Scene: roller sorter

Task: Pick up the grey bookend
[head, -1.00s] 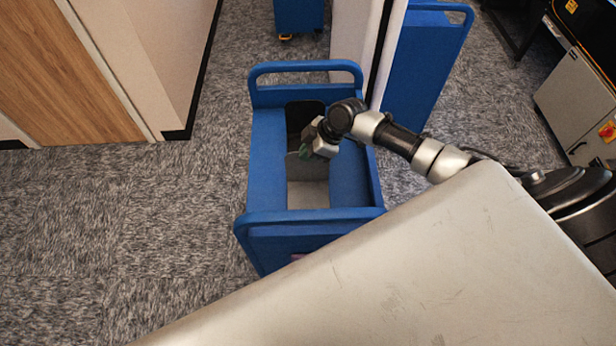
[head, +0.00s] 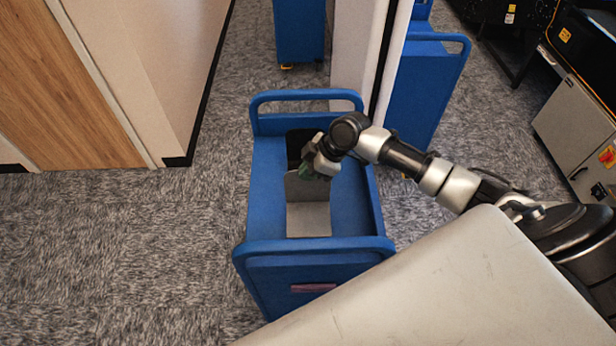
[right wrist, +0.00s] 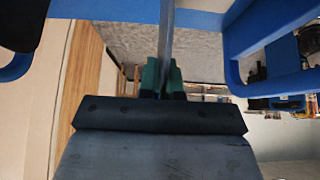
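The grey bookend (head: 308,218) is an L-shaped plate on top of the blue cart, with its flat foot toward me and its upright plate behind. My right gripper (head: 307,172) is at the upper edge of the upright plate. In the right wrist view the thin upright plate (right wrist: 166,40) runs edge-on between the green fingertips (right wrist: 163,80), which are close together with the plate filling the gap. The gripper looks shut on it. The foot appears to rest on the cart top; a small lift cannot be told. My left gripper is not in view.
The blue cart (head: 262,205) has raised handle bars at its front and back. A dark upright shape (head: 297,140) stands behind the bookend. Another blue cart (head: 425,95) stands beyond a pale partition at right. Open carpet (head: 150,240) lies to the left.

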